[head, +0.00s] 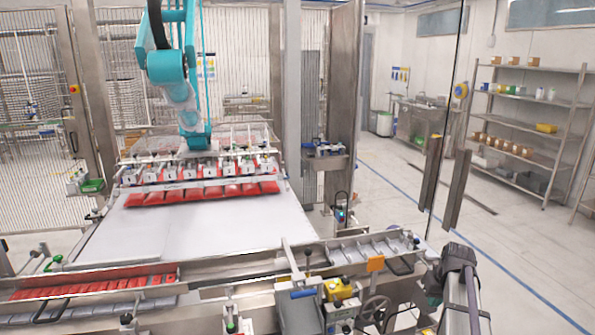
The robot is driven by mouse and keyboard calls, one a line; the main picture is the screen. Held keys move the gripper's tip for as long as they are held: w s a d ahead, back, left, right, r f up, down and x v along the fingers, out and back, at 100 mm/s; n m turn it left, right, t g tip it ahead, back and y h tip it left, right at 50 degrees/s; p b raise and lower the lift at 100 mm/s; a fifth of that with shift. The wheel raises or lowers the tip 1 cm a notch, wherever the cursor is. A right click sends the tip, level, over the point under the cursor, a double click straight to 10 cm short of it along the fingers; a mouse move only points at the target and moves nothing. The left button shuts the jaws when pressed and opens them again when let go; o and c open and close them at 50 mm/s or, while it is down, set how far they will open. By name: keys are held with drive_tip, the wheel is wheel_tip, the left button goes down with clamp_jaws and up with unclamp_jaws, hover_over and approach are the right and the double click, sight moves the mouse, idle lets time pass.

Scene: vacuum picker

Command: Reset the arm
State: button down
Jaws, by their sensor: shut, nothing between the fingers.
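Part of my own dark grey arm (460,262) shows at the lower right, with a thick joint at its top and a grey link running down out of the picture. My gripper cannot be made out, and nothing held by it shows. A teal and white picker arm (166,66) hangs from above at the upper left. Its wide vacuum head (200,165) has a row of numbered white units. Red packs (205,192) sit in a row directly under the head, over the white table (200,235). Whether the packs touch the table is hard to tell.
A conveyor with red packs (95,288) runs along the front left. A grey slotted tray (370,247), a yellow device (338,290) and a handwheel (376,308) are close to my arm. Metal shelves (530,130) stand at the right. Open floor (490,225) lies between.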

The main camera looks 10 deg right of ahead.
drive_tip(key=s+a+f+n+b, duration=0.1)
drive_tip(key=s+a, duration=0.3)
drive_tip(key=a, duration=0.6)
drive_tip(key=s+a+f+g+b, duration=0.1)
drive_tip(key=s+a, duration=0.3)
drive_tip(key=a, duration=0.7)
drive_tip(key=s+a+f+n+g+b, duration=0.1)
drive_tip(key=s+a, duration=0.3)
drive_tip(key=a, duration=0.7)
drive_tip(key=shift+a+f+n, duration=0.25)
drive_tip(key=shift+f+n, duration=0.05)
drive_tip(key=shift+f, duration=0.3)
drive_tip(key=shift+w, duration=0.1)
